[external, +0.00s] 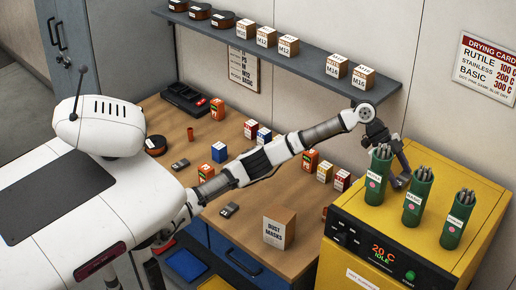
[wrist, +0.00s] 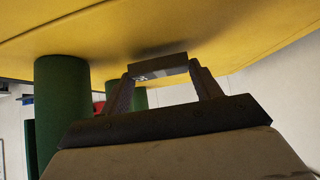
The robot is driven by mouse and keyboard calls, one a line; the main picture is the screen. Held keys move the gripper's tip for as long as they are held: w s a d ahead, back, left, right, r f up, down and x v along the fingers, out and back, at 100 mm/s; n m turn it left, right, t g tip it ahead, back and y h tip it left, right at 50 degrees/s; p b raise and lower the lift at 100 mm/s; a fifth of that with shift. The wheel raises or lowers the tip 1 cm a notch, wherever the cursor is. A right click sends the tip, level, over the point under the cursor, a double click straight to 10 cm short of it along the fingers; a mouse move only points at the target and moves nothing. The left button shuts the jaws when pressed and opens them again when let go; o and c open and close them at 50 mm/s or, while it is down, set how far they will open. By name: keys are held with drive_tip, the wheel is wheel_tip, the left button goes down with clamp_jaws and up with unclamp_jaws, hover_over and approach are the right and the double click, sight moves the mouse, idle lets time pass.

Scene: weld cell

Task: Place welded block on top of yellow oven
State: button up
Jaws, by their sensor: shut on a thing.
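The yellow oven (external: 468,208) stands at the right, and its top also fills the upper part of the upside-down wrist view (wrist: 240,50). My gripper (external: 399,178) reaches down to the oven top, between the left and middle green canisters. In the wrist view my gripper (wrist: 160,80) is shut on a small dark grey block, the welded block (wrist: 158,68), with light marks on one face. The block is at or very near the oven top; I cannot tell whether it touches. In the external view the block is too small and dark to make out.
Three green canisters of rods stand on the oven: left (external: 377,178), middle (external: 416,198) and right (external: 458,220). The oven's front panel (external: 375,248) reads 20 C. A workbench (external: 255,215) with several small boxes is to the left, under a grey shelf (external: 300,58).

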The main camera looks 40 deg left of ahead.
drive_tip(key=shift+f, duration=0.5)
drive_tip(key=shift+f, duration=0.2)
drive_tip(key=o, duration=1.3)
drive_tip(key=shift+r, duration=0.25)
drive_tip(key=shift+a+r, duration=0.1)
drive_tip(key=shift+a, duration=0.2)
drive_tip(key=b+v, duration=0.3)
drive_tip(key=v, duration=0.8)
drive_tip(key=shift+r, duration=0.2)
